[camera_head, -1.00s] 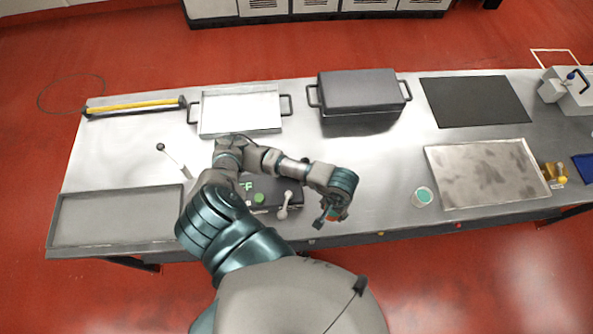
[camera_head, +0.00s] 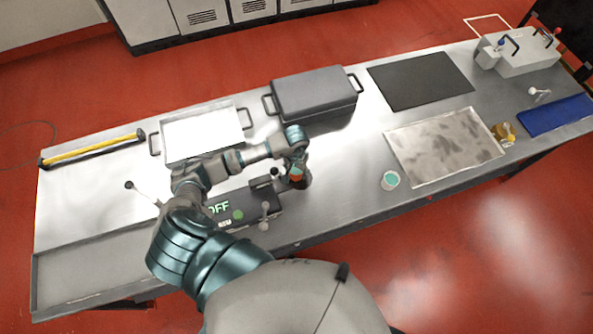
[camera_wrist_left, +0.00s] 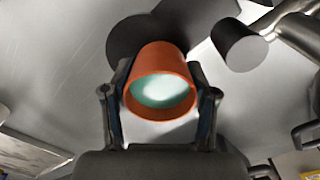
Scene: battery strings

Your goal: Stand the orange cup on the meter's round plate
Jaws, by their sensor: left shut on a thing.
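My left gripper (camera_head: 295,176) is shut on the orange cup (camera_head: 297,170), just right of the meter (camera_head: 231,211). The left wrist view shows the cup (camera_wrist_left: 158,62) between the two fingers (camera_wrist_left: 161,110), its open mouth facing the camera and its inside pale. The meter is a dark box with a green "OFF" display. Its dark round plate (camera_head: 305,183) shows partly beneath the gripper and cup. In the wrist view a dark round surface (camera_wrist_left: 126,40) lies behind the cup; I cannot tell whether the cup touches it. My right gripper is out of view.
A cup with a teal top (camera_head: 390,180) stands to the right, beside a stained tray (camera_head: 445,147). A dark lidded box (camera_head: 313,96) and a white tray (camera_head: 203,134) are behind the meter. A light-coloured lever (camera_head: 265,216) rises at the meter's front right.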

